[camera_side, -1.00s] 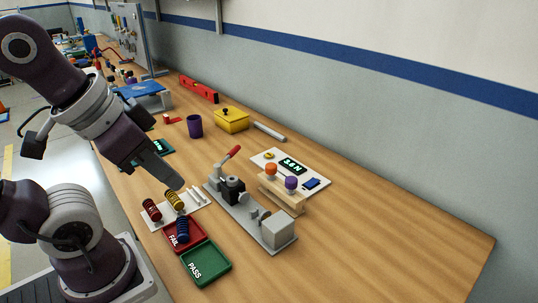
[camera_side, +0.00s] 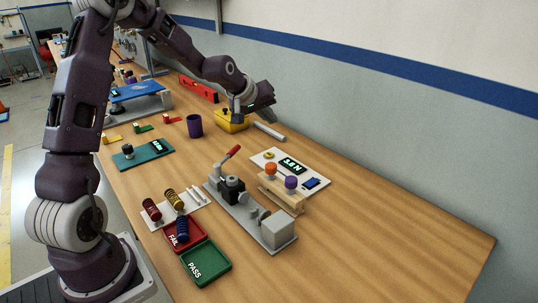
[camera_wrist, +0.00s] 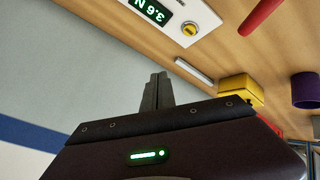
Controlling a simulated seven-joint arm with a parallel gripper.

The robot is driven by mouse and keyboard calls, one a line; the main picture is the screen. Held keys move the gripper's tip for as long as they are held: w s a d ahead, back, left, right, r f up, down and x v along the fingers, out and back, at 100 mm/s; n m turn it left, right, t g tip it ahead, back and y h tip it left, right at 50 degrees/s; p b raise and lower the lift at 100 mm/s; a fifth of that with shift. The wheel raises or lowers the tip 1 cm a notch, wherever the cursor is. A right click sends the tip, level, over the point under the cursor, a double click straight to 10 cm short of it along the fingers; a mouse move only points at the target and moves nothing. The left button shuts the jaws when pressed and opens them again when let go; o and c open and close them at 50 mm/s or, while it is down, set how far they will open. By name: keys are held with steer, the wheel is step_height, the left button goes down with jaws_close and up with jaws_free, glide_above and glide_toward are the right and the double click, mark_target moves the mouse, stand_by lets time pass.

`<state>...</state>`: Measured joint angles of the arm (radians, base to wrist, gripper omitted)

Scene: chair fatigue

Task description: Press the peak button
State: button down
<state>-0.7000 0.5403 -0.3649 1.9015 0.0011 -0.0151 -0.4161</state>
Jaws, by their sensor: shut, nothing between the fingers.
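A white gauge panel (camera_side: 262,160) lies on the bench right of the middle in the side view. Its dark display (camera_side: 292,166) shows green digits, and the wrist view's display (camera_wrist: 152,9) reads 3.6 N. A small round yellow button (camera_side: 268,155) sits beside the display; it also shows in the wrist view (camera_wrist: 189,28). I see no label on it. My gripper (camera_side: 272,115) is above the bench, behind the panel and near the yellow box. In the wrist view its fingers (camera_wrist: 158,82) are together and empty, apart from the button.
A wooden block (camera_side: 283,194) with orange and purple knobs stands at the panel's front. A clamp fixture with a red lever (camera_side: 233,152) is to its left. A yellow box (camera_side: 231,121) and a grey bar (camera_side: 269,131) lie behind. The bench's right end is clear.

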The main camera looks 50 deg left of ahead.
mark_target(267, 155)
steer(key=shift+n, duration=0.7)
steer(key=a, duration=0.1)
steer(key=w+a+f, duration=0.1)
steer(key=a+f, duration=0.1)
steer(key=shift+w+f, duration=0.15)
steer(key=shift+w, duration=0.2)
steer(key=shift+f, duration=0.1)
steer(key=shift+f, duration=4.3)
steer(key=shift+f, duration=0.1)
steer(key=shift+f, duration=0.35)
